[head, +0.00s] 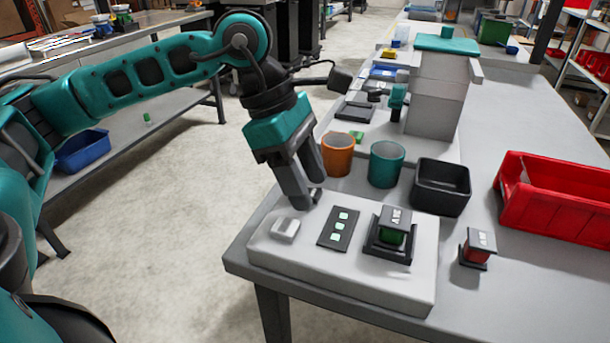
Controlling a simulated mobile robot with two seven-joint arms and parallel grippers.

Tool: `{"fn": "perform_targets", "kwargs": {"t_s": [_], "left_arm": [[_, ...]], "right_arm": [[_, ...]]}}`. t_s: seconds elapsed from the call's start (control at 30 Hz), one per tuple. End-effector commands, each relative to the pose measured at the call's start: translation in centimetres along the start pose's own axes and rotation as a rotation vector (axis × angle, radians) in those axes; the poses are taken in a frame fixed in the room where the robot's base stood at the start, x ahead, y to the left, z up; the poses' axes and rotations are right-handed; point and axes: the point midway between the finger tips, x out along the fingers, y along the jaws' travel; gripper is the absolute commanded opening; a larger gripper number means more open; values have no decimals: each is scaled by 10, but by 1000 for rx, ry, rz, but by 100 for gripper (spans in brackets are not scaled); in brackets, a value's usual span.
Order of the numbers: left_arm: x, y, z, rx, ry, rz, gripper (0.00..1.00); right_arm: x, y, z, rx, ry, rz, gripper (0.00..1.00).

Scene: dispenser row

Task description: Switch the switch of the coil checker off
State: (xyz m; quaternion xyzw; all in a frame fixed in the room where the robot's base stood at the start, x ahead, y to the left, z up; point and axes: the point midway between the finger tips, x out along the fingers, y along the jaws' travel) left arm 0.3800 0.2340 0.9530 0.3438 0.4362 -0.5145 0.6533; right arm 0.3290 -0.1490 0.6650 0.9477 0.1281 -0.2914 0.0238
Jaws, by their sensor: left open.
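The coil checker (345,277) is a low light-grey box on the near left corner of the table. A pale grey raised block (285,229), which looks like its switch, sits on its left part; which way it is set cannot be told. A black holder (392,253) with a green coil (391,235) stands on the checker's right part. My left gripper (308,195) is open and empty, pointing down over the checker's back left edge, just behind and above the block. My right gripper is not in view.
An orange cup (338,155), a teal cup (386,164) and a black bin (441,187) stand behind the checker. A small black-and-red coil unit (477,248) is to its right, with a red crate (555,197) beyond. The table front at right is clear.

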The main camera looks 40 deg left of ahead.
Motion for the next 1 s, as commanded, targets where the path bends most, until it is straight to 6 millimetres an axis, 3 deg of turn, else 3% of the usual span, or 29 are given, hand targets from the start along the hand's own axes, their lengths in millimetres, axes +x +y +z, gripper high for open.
{"fn": "perform_targets", "kwargs": {"t_s": [0.07, 0.6, 0.77, 1.0], "left_arm": [[0, 0, 0, 0, 0, 0, 51], [0, 0, 0, 0, 0, -1, 0], [-1, 0, 2, 3, 18, -3, 0], [1, -1, 8, 8, 182, -5, 0]], "right_arm": [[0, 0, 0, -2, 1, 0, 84], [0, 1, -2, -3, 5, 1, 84], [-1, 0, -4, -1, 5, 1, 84], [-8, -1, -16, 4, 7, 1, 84]]}}
